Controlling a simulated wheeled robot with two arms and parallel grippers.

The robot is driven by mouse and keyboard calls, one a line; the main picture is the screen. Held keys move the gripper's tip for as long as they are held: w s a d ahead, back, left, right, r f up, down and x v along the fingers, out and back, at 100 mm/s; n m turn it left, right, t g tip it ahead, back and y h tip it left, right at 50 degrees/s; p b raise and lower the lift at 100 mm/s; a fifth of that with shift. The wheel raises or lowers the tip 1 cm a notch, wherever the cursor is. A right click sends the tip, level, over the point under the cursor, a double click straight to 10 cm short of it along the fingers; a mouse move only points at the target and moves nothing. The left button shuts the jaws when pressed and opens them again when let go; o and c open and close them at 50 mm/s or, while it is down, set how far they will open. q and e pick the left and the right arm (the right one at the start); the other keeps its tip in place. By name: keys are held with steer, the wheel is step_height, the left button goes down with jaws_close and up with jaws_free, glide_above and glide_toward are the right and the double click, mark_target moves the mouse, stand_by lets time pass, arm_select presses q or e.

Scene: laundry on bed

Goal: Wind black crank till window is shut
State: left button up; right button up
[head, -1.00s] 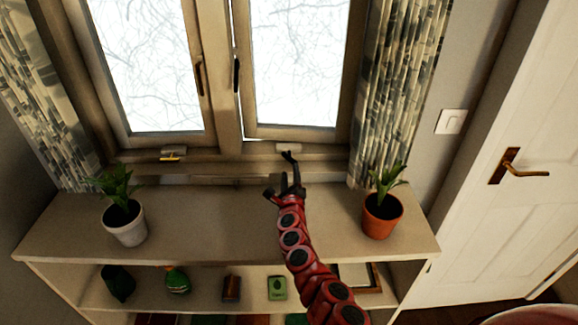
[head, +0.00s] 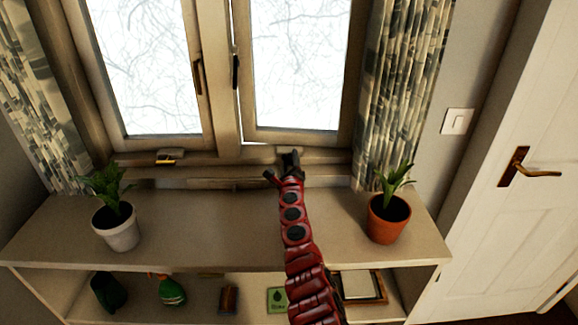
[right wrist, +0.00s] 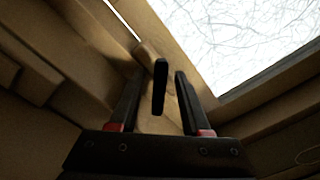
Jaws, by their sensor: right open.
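The black crank (right wrist: 160,88) shows in the right wrist view, between the two fingers of my right gripper (right wrist: 158,80) with gaps on both sides. In the head view my right gripper (head: 284,165) is at the sill below the right window sash and covers most of the crank. The gripper is open around the crank and not closed on it. The right window sash (head: 298,65) looks slightly ajar, with a thin gap along its left and bottom edges. My left gripper is not in view.
A white-potted plant (head: 116,228) and an orange-potted plant (head: 388,220) stand on the shelf top (head: 200,215) either side of my arm. Another crank fitting (head: 166,157) with a yellow part sits under the left sash. Curtains (head: 400,90) hang at both sides.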

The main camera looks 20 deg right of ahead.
jaws_close()
steer(key=shift+m, duration=0.5)
